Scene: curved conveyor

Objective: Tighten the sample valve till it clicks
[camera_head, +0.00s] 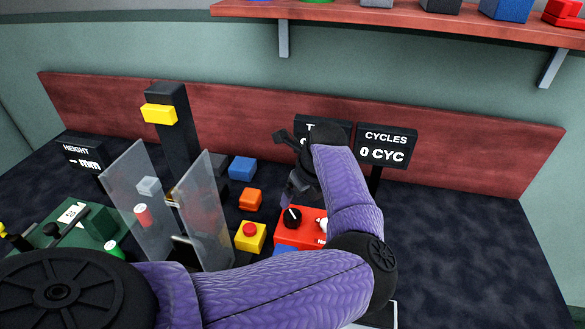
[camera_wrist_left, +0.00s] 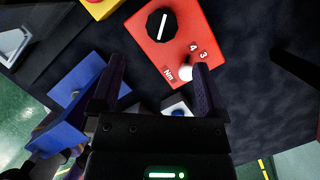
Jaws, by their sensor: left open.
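A red box (camera_head: 300,229) stands on the dark table in the head view, with a black dial (camera_head: 291,217) bearing a white mark. My left arm partly hides the box in the head view. My right gripper is not in view.
A yellow block with a red button (camera_head: 250,233), an orange block (camera_head: 251,199) and a blue block (camera_head: 242,167) stand left of the red box. Clear upright panels (camera_head: 205,215) stand farther left. A "CYCLES" display (camera_head: 386,148) stands behind. The table's right side is clear.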

